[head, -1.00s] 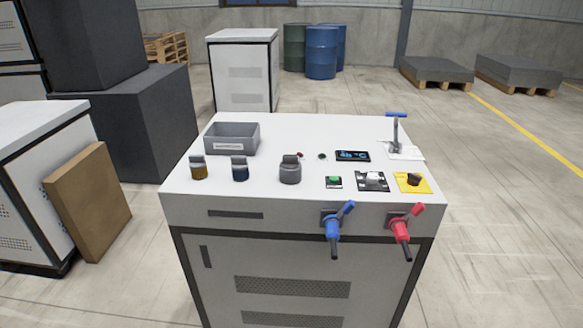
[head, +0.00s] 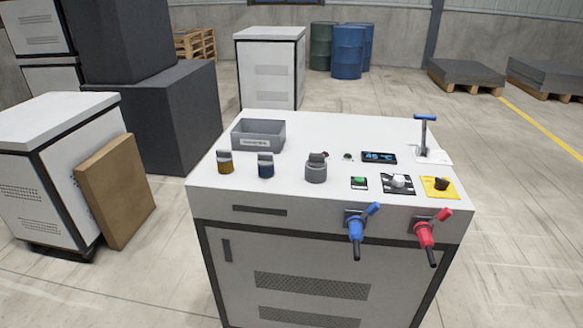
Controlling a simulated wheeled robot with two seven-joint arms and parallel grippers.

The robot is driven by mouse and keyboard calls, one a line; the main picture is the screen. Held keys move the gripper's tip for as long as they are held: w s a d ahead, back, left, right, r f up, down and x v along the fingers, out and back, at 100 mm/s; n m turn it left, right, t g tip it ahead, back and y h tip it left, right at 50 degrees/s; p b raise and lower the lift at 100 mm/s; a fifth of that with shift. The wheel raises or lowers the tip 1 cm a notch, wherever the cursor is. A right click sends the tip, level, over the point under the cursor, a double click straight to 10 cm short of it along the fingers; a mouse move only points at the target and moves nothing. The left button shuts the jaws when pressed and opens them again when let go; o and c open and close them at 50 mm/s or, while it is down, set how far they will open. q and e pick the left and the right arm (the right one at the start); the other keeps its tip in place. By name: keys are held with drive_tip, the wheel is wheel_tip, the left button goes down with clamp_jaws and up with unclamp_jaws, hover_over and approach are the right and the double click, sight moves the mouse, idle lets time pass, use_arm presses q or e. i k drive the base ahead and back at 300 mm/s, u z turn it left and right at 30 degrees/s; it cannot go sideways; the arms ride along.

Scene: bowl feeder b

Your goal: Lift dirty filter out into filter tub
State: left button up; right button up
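A grey open tub (head: 258,143) with a white label on its front stands at the back left of the white cabinet's top (head: 330,135). I cannot read the label. Three small capped cylinders stand in front of it: an amber one (head: 225,165), a dark blue one (head: 266,169) and a grey one (head: 316,172) further right. I cannot tell which part, if any, is the dirty filter. Neither of my grippers shows in the head view.
The cabinet top also carries a display (head: 379,158), a green button (head: 359,181), a black-plated switch (head: 398,182), a yellow-plated knob (head: 440,185) and a blue-handled lever (head: 424,135). Blue (head: 357,228) and red (head: 427,233) valves stick out in front. A brown board (head: 115,191) leans at left.

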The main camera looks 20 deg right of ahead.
sight(270, 148)
drive_tip(key=u, duration=1.35)
drive_tip(key=i, duration=1.75)
drive_tip(key=z, duration=1.9)
